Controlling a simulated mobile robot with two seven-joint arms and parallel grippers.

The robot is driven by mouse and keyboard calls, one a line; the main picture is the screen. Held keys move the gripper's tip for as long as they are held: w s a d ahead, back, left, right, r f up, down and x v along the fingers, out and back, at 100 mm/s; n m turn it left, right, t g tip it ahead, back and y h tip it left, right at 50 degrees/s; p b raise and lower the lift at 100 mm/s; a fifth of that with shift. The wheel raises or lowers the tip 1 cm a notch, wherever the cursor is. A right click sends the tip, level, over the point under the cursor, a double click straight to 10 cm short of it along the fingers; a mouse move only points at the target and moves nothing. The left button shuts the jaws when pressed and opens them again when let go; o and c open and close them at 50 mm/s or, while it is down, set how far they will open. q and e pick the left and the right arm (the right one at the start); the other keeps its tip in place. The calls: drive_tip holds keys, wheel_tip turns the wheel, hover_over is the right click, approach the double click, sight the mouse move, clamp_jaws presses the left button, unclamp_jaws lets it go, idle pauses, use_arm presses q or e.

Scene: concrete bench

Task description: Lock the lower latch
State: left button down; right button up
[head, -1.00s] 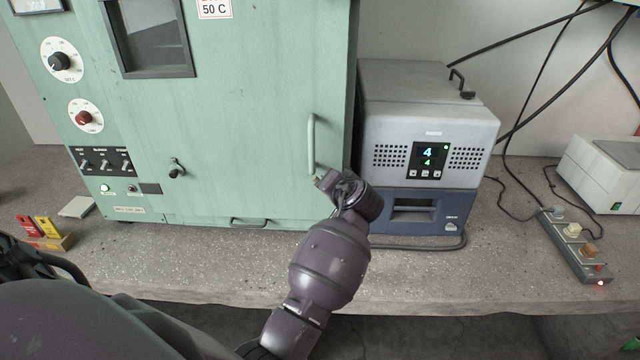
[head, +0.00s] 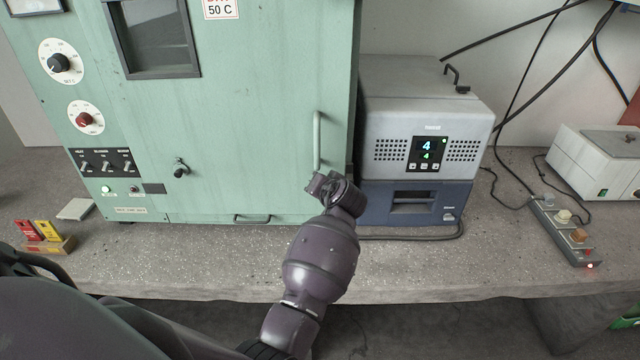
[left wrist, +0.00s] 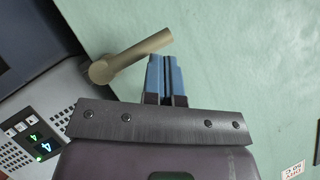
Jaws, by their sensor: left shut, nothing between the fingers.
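A tan lever latch (left wrist: 132,56) with a round pivot sits on the green cabinet door (left wrist: 240,70), near its edge, in the left wrist view. My left gripper (left wrist: 165,60) has its blue fingers shut together and empty, beside the lever's free end. Whether they touch it I cannot tell. In the head view my left gripper (head: 318,185) is at the lower right of the cabinet (head: 250,120), just below the vertical door handle (head: 317,140). There the gripper hides the latch. My right gripper is not in view.
A grey and blue instrument (head: 415,190) with a lit display stands close to the cabinet's right side. A dark knob (head: 180,169) is at the cabinet's lower left. A power strip (head: 565,232) lies further right. The bench front (head: 200,270) is mostly clear.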

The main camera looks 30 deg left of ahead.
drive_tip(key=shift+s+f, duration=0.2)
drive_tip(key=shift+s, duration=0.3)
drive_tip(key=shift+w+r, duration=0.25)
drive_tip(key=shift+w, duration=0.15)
